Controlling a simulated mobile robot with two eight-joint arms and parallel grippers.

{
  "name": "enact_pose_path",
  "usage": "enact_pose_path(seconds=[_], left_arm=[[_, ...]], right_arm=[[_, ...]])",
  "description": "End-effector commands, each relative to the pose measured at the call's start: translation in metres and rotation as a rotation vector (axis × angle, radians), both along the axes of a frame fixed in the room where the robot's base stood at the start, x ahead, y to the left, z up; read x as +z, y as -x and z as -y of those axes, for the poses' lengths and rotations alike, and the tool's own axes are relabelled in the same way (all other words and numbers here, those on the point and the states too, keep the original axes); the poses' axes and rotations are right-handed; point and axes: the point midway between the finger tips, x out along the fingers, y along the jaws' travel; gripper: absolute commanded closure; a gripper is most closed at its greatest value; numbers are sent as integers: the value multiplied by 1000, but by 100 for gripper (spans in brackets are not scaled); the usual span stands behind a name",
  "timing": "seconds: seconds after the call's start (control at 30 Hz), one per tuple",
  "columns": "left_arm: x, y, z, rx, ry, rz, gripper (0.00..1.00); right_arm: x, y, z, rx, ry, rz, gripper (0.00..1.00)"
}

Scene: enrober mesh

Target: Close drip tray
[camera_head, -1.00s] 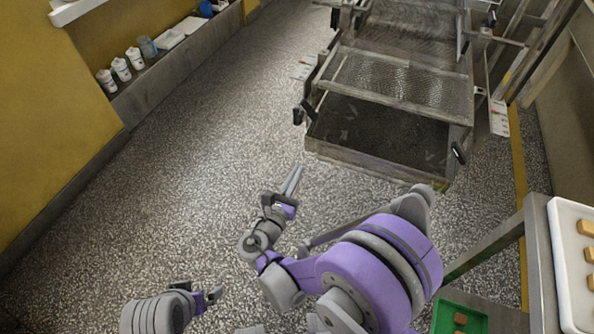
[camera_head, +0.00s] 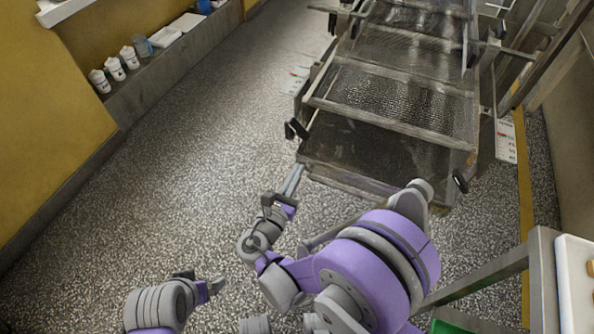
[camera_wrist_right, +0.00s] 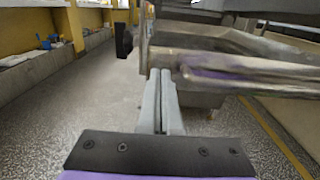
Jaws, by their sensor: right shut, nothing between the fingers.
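The drip tray (camera_head: 372,150) is the low, dark, metal-rimmed tray at the near end of the mesh machine, and it sticks out towards me. Its front rim (camera_head: 350,180) faces me. My right gripper (camera_head: 293,179) is shut and empty, with its fingertips by the tray's front left corner; I cannot tell whether they touch. In the right wrist view, the closed fingers (camera_wrist_right: 160,100) point ahead, with metal rails just beyond and to the right. My left gripper (camera_head: 207,288) is low at the left, over the floor and away from the tray; its finger gap is unclear.
The enrober mesh (camera_head: 400,97) rises behind the tray. Black knobs stand at its left (camera_head: 296,129) and right (camera_head: 460,181). A table with a white tray (camera_head: 577,290) is at the lower right. A ledge with white tubs (camera_head: 114,69) runs along the left wall. The speckled floor between is clear.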

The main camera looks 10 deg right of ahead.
Motion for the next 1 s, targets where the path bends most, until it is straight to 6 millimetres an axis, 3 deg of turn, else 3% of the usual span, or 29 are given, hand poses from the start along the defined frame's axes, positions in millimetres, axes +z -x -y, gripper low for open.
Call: enact_pose_path(seconds=[0.17,0.43,1.0], left_arm=[[-1,0,0,0,0,0,0],[-3,0,0,0,0,-1,0],[-3,0,0,0,0,-1,0]], right_arm=[[0,-6,4,-3,1,0,100],[0,-42,26,-2,1,1,100],[2,-46,29,-4,7,3,100]])
